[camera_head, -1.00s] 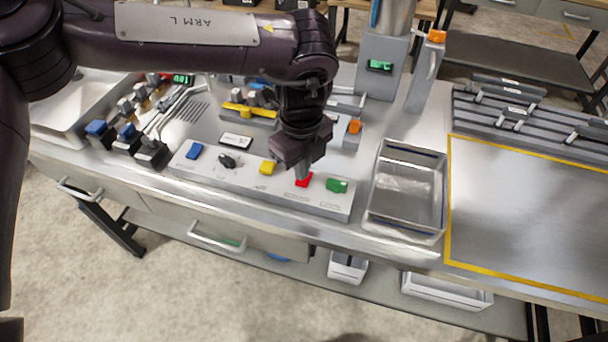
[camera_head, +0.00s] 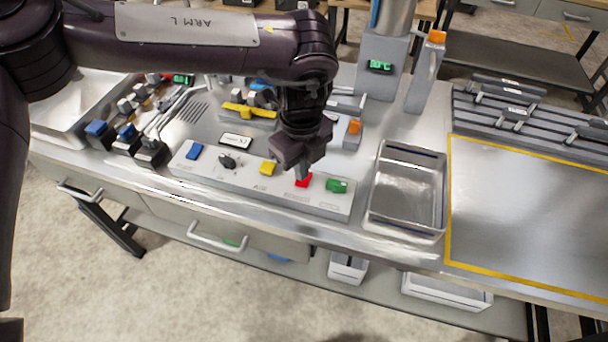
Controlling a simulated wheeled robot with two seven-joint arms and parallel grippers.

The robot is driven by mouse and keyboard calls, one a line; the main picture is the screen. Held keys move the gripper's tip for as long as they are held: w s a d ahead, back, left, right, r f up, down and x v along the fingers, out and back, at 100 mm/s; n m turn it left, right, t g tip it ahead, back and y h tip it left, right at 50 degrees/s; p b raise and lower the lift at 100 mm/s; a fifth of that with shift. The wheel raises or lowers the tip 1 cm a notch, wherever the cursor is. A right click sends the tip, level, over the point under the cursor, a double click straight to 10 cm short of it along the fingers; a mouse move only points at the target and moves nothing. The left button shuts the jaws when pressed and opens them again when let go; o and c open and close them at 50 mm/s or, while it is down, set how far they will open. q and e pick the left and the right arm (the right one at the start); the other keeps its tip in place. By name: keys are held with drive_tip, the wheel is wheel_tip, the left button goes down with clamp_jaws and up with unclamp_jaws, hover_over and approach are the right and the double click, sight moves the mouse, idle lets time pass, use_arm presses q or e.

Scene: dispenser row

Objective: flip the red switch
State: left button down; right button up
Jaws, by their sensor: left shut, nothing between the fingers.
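The red switch (camera_head: 303,181) sits on the long grey switch panel (camera_head: 222,178), between the yellow switch (camera_head: 267,168) and the green switch (camera_head: 337,186). My left gripper (camera_head: 302,172) points down, shut and empty, with its fingertips right at the red switch. The fingertips overlap the switch's upper edge in the picture; I cannot tell for sure whether they touch it. The gripper hides part of the panel behind the switch. My right gripper is not in view.
A blue switch (camera_head: 194,151) and a black knob (camera_head: 228,162) are farther left on the panel. An empty metal tray (camera_head: 442,208) stands to its right. A yellow-outlined area (camera_head: 530,215) is clear. A grey dispenser (camera_head: 380,68) stands behind.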

use_arm(q)
drive_tip(key=shift+f+b, duration=0.65)
drive_tip(key=shift+f, duration=0.35)
idle(0.9)
drive_tip(key=shift+s, duration=0.1)
drive_tip(key=shift+r+p, duration=0.7)
drive_tip(key=shift+r, duration=0.15)
drive_tip(key=shift+r+p, duration=1.95)
drive_tip(key=shift+r, duration=0.8)
drive_tip(key=shift+f, duration=0.15)
